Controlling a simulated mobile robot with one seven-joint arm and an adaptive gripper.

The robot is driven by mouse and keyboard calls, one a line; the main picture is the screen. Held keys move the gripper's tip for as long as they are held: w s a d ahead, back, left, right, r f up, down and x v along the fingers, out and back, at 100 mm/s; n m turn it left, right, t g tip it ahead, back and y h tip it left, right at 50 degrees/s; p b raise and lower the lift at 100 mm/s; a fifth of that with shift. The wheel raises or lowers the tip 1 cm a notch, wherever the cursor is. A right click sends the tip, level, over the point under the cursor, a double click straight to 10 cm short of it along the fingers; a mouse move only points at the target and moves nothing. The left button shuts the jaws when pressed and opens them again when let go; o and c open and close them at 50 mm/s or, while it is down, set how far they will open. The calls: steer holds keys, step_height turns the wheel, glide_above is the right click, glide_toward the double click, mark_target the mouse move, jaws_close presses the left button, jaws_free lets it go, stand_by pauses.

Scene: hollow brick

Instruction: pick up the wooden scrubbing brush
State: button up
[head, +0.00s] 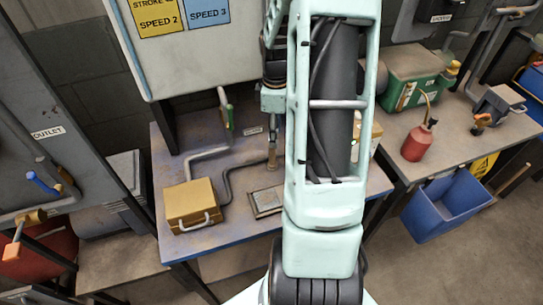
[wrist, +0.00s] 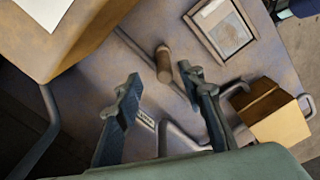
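A short brown wooden piece (wrist: 164,65) with a rounded end shows on the worn worktable in the wrist view. It also shows in the head view (head: 272,155), left of my arm. It is the likeliest match for the wooden scrubbing brush, but I see no bristles and cannot be sure. My gripper (wrist: 159,77) is open and empty. Its two fingers stand wide apart, and the wooden piece appears between and just past their tips, apparently untouched. I cannot tell the height gap. In the head view my arm hides part of the table.
A yellow box (head: 193,203) with a handle stands at the table's left. A framed flat rectangle (head: 267,201) lies near the front edge. A bent grey pipe (head: 205,157) lies behind the box. A large pale cabinet (head: 190,50) overhangs the back. A red oil can (head: 417,143) stands right.

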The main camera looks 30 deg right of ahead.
steer(key=shift+f, duration=0.85)
glide_above(272, 164)
steer(key=f, duration=0.2)
steer(key=f+p, duration=0.1)
steer(key=f, duration=0.1)
steer(key=shift+w+d, duration=0.3)
steer(key=shift+w, duration=0.1)
steer(key=shift+f, duration=0.65)
steer(key=shift+c, duration=0.3)
jaws_close()
